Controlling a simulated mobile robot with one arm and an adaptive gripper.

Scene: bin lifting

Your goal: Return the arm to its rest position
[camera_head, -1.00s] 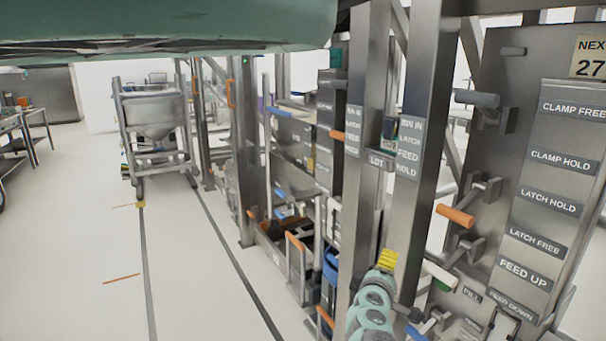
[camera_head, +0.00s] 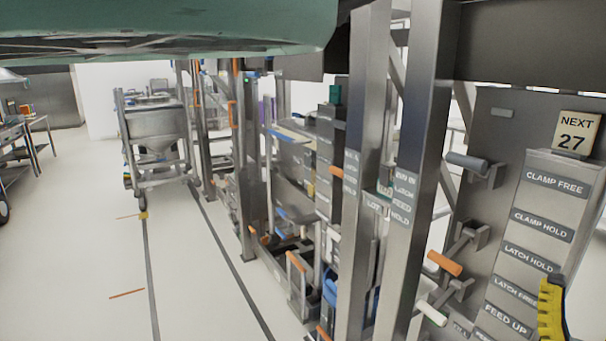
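A yellow ribbed piece (camera_head: 550,308) at the end of my arm shows at the lower right edge of the head view. It stands in front of the labelled control panel (camera_head: 540,215) and covers part of its lower labels. Only this part shows; the rest of the arm is out of frame. I cannot tell whether the gripper is open or shut, and I see nothing held. I cannot tell whether it touches the panel.
Steel posts (camera_head: 418,170) stand close in the middle right. An orange-handled lever (camera_head: 445,263) and a grey-handled lever (camera_head: 467,161) stick out from the panel. A wheeled bin cart (camera_head: 157,135) stands back left by floor rails.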

